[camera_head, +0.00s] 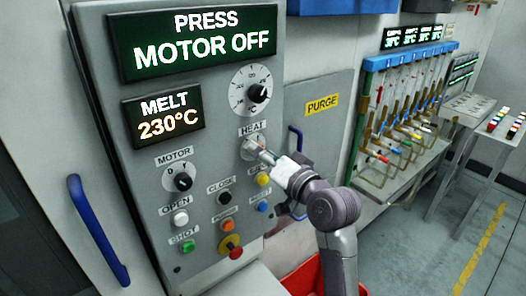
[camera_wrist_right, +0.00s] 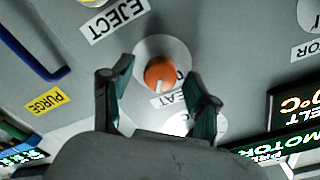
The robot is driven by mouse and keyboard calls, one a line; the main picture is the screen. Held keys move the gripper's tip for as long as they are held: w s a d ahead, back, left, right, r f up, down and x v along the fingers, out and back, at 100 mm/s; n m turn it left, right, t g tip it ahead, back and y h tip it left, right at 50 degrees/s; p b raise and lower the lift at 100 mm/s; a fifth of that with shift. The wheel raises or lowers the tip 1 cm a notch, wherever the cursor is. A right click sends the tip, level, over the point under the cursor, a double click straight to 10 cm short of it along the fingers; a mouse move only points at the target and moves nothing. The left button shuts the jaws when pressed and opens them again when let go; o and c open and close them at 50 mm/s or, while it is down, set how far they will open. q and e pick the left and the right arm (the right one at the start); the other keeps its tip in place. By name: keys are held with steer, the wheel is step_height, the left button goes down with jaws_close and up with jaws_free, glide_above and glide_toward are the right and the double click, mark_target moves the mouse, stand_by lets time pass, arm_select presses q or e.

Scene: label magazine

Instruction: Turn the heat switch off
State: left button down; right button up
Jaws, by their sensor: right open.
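The heat switch (camera_wrist_right: 160,73) is an orange round knob with a white pointer mark on a pale round plate. In the wrist view it appears upside down between my two fingers, with its HEAT label partly hidden. In the head view the switch's pale plate (camera_head: 249,145) shows under the HEAT label (camera_head: 252,127), and my gripper covers most of the knob. My right gripper (camera_head: 264,155) reaches to the panel at the switch. Its fingers (camera_wrist_right: 158,72) are open on either side of the knob; I cannot tell whether they touch it. My left gripper is not in view.
The grey panel (camera_head: 215,150) also holds the MOTOR knob (camera_head: 182,181), a dial (camera_head: 257,93), several push buttons and a red stop button (camera_head: 235,252). Displays read MOTOR OFF (camera_head: 200,45) and MELT 230°C (camera_head: 163,117). A blue handle (camera_head: 98,230) is at the left.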

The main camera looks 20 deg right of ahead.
jaws_close()
stand_by(0.3)
steer(key=shift+n, duration=0.4)
steer(key=shift+n+p, duration=0.95)
steer(key=shift+n, duration=5.65)
